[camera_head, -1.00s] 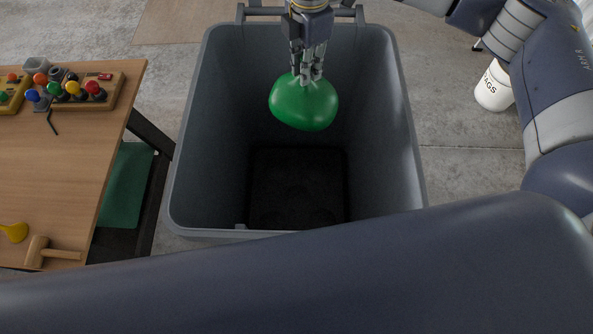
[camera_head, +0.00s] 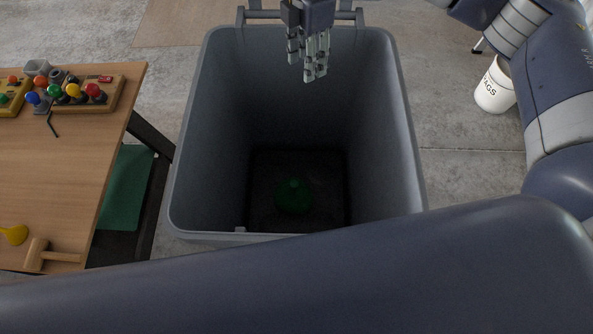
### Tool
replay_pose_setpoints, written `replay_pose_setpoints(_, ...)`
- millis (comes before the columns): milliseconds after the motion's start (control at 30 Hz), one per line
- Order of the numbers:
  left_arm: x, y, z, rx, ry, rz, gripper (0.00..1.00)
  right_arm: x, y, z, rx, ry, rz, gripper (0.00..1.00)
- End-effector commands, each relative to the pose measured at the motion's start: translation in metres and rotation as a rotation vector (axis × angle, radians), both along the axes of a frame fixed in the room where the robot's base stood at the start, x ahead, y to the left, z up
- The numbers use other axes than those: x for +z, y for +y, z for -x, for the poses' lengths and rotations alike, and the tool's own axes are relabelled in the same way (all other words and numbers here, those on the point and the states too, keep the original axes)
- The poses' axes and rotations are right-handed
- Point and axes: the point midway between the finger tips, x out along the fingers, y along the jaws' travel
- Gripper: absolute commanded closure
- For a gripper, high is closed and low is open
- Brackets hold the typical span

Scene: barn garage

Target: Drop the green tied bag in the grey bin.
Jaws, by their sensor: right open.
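The green tied bag (camera_head: 294,196) lies on the dark floor of the grey bin, in shadow, with its tied top facing up. The grey bin (camera_head: 399,120) stands open in the middle of the view. My right gripper (camera_head: 309,70) is open and empty, above the far part of the bin's opening and well above the bag. My left gripper is not in view.
A white bucket (camera_head: 494,90) stands on the floor at the right. My own arm crosses the front of the view.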

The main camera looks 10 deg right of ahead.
Motion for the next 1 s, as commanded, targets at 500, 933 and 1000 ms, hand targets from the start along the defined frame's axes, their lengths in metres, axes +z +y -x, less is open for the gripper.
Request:
replay_pose_setpoints(500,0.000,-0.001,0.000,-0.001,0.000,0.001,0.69,0.086,0.001,0.000,0.000,-0.002,-0.002,0.59)
replay_pose_setpoints(933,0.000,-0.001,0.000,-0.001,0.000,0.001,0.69,0.089,0.000,0.000,0.000,-0.001,0.000,0.59)
replay_pose_setpoints(1000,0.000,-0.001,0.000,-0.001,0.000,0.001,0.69,0.089,0.000,0.000,0.000,-0.002,-0.001,0.59)
